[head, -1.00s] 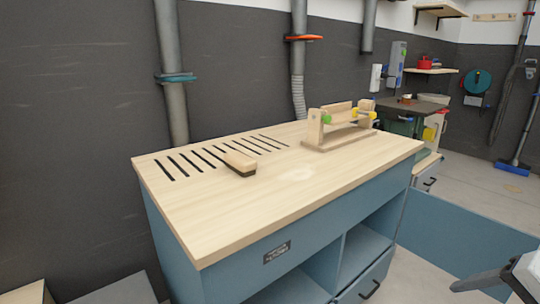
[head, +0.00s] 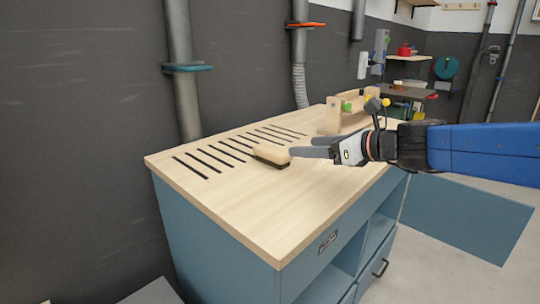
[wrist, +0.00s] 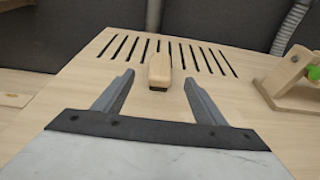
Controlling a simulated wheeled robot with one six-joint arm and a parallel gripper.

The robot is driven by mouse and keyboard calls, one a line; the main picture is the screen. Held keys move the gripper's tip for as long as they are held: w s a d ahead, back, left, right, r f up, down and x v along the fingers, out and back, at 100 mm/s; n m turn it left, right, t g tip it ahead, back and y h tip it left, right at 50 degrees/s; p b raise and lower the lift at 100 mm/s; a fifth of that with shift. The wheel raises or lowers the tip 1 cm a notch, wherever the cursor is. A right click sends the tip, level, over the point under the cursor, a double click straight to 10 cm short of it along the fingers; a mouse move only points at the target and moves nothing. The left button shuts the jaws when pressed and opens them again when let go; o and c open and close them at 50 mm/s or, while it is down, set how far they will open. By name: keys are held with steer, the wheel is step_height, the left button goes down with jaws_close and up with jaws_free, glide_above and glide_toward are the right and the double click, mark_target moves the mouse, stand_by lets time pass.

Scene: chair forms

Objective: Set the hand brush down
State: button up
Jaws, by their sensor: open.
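The hand brush (head: 271,154), a light wooden block with dark bristles underneath, lies on the light wooden bench top (head: 230,215) beside the dark slots. My gripper (head: 308,148) reaches in from the right with its fingers pointing at the near end of the brush. In the wrist view the brush (wrist: 159,71) lies just beyond and between the two spread fingertips of my gripper (wrist: 158,80). The gripper is open and empty. The brush appears to rest on the bench, bristles down.
Several slots (head: 215,157) cut the back of the bench top. The front is clear.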

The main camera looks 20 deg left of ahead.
glide_toward(272, 148)
steer(key=x, duration=0.5)
steer(key=shift+s+r, duration=0.1)
steer(key=shift+r, duration=0.1)
steer(key=shift+f+x, duration=0.15)
steer(key=shift+x, duration=1.2)
steer(key=shift+f+x, duration=0.15)
steer(key=shift+x, duration=1.15)
steer(key=shift+d, duration=0.15)
steer(key=c, duration=1.3)
steer(key=shift+r, duration=0.15)
